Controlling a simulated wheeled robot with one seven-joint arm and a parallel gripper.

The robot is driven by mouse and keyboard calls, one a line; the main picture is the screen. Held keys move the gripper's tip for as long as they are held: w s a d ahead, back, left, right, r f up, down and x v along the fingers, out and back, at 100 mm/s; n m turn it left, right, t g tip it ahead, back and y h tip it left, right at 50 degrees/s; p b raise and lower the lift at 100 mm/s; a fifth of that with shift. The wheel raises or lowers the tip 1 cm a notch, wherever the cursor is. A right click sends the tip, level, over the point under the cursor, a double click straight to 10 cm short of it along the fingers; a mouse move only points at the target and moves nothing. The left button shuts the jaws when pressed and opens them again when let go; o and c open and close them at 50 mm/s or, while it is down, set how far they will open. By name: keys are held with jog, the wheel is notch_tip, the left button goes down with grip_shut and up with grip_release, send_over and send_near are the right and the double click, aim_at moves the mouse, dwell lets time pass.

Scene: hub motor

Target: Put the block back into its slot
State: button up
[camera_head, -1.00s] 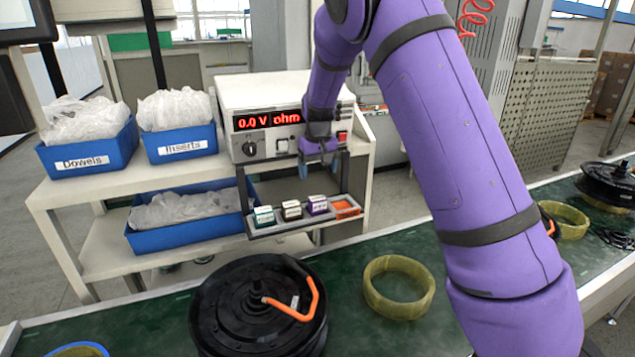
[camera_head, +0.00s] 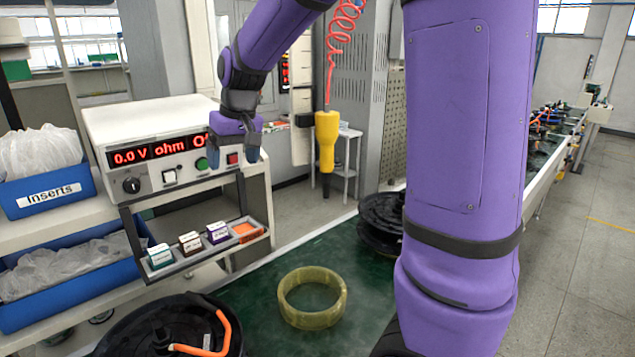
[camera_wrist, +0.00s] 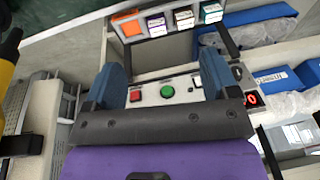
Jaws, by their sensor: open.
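My gripper (camera_head: 235,148) is open and empty, in front of the right end of the meter. Its two blue fingers are spread apart in the wrist view (camera_wrist: 162,70), with nothing between them. A slotted tray (camera_head: 190,262) hangs below the meter. It holds a green block (camera_head: 160,256), a brown block (camera_head: 190,243) and a purple block (camera_head: 217,233), all with white tops. The rightmost slot (camera_head: 246,231) shows a flat orange surface; I cannot tell whether it is a bare floor or a low block. The same orange area shows in the wrist view (camera_wrist: 128,25). No loose block is visible.
The meter (camera_head: 165,150) stands on a white shelf beside blue bins (camera_head: 45,200). The green conveyor (camera_head: 265,285) carries a yellowish ring (camera_head: 312,297) and black hub motors (camera_head: 160,325). A yellow tool (camera_head: 327,140) hangs on a red coiled cord to the right of my gripper.

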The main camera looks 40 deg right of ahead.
jog(key=s+r+t, duration=0.1)
jog(key=s, duration=1.2)
jog(key=s+a+r+t+h, duration=0.1)
jog(key=s+r, duration=0.1)
jog(key=s, duration=1.2)
jog(key=shift+s+r+t, duration=0.2)
jog(key=shift+r+t, duration=0.1)
jog(key=shift+a, duration=0.1)
